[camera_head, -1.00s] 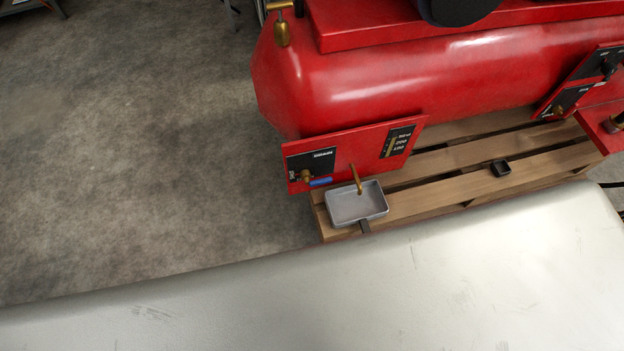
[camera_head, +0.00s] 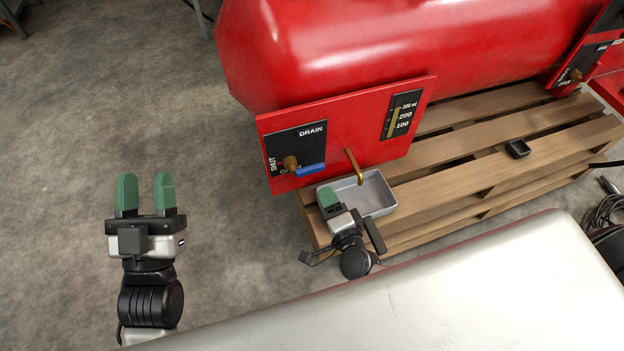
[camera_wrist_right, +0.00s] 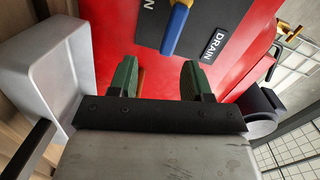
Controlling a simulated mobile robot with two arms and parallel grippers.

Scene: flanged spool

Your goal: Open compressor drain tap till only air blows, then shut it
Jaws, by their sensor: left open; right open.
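The drain tap (camera_head: 290,163) is brass with a blue lever (camera_head: 312,169) pointing right, on a black plate marked DRAIN and SHUT; a second marking is partly hidden behind the tap. A bent brass spout (camera_head: 355,168) hangs over a grey tray (camera_head: 378,193). My right gripper (camera_head: 330,198) is open in front of the tray, below the lever. In the right wrist view its green fingers (camera_wrist_right: 158,80) are apart and empty, and the lever (camera_wrist_right: 177,27) lies beyond them, not touching. My left gripper (camera_head: 146,190) is open and empty, left of the panel, over the floor.
A gauge (camera_head: 402,114) marked 100, 200 and 300 ml sits on the red panel. The red tank (camera_head: 400,45) stands on a wooden pallet (camera_head: 470,165) holding a small black cup (camera_head: 518,148). A pale surface (camera_head: 450,280) fills the front.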

